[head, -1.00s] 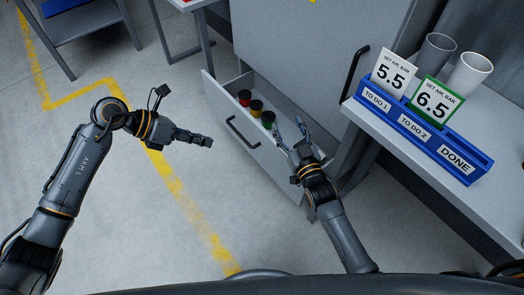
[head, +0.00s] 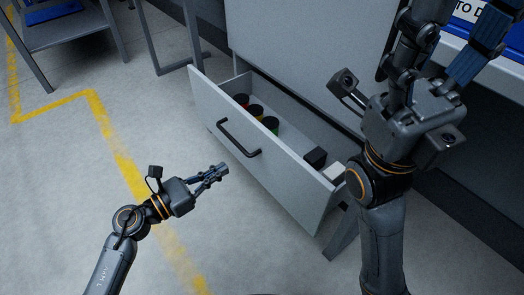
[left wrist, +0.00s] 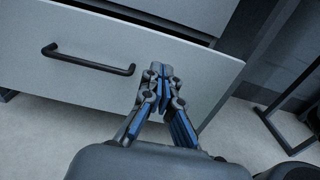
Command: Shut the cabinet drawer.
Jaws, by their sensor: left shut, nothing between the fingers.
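The cabinet drawer (head: 290,190) stands open in the head view, its front panel pulled well out from the grey cabinet (head: 290,50). Its black bar handle (head: 237,138) also shows in the left wrist view (left wrist: 90,62), left of the fingers. My left gripper (head: 220,171) is shut and empty, outside the drawer, below the handle in the head view. In the left wrist view its fingertips (left wrist: 160,72) overlap the drawer front (left wrist: 205,72); I cannot tell whether they touch. My right gripper (head: 462,22) is raised at the upper right, its fingers spread and empty.
Inside the drawer are red, yellow and green jars (head: 256,111) with dark lids, a black block (head: 315,156) and a white block (head: 335,171). A worktop with a blue holder (head: 468,10) is at the upper right. Floor left of the drawer is clear.

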